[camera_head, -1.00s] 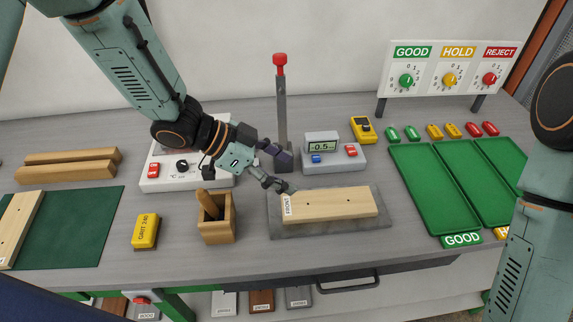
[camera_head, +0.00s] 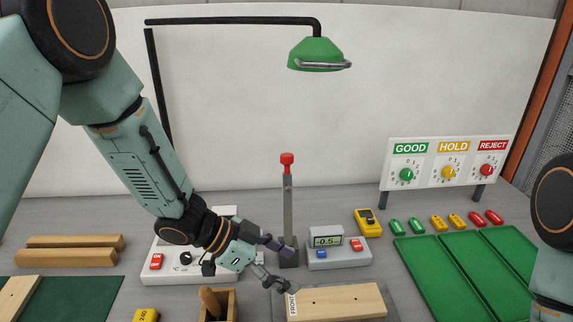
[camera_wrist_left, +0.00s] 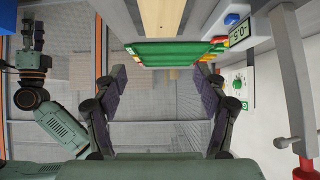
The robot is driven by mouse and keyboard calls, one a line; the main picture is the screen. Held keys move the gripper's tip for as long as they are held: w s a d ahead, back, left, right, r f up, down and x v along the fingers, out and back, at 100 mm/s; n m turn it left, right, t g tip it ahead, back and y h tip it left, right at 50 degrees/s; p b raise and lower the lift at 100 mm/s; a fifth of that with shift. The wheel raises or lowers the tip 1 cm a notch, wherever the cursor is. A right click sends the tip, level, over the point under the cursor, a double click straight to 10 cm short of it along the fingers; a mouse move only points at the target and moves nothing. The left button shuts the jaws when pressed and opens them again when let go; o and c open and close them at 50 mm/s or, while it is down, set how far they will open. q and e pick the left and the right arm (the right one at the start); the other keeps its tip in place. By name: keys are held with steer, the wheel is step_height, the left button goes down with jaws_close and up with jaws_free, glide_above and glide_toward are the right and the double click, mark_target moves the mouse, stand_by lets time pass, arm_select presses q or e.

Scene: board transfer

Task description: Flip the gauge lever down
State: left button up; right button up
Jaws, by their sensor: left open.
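The gauge lever (camera_head: 288,210) is a grey upright bar with a red knob (camera_head: 287,160) on top. It stands beside the gauge box (camera_head: 335,252) with its small display. In the left wrist view the lever (camera_wrist_left: 290,75) is at the right edge, outside the fingers. My left gripper (camera_head: 286,264) is open and empty, low by the lever's foot and near a wooden board (camera_head: 340,301) marked FRONT. In the left wrist view the open fingers (camera_wrist_left: 162,74) frame the board's end and the green trays. My right gripper (camera_wrist_left: 37,38) shows small there, its jaws unclear.
A green lamp (camera_head: 316,51) hangs above the bench. Green trays (camera_head: 435,275) and coloured pieces lie to the right, below a dial panel (camera_head: 445,163). A white switch box (camera_head: 160,275) is behind my left gripper. A wooden holder (camera_head: 233,305) stands in front.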

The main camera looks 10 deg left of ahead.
arm_select(q)
steer(key=shift+w+d+f, duration=0.1)
steer(key=shift+w+d, duration=0.1)
steer(key=shift+c, duration=0.2)
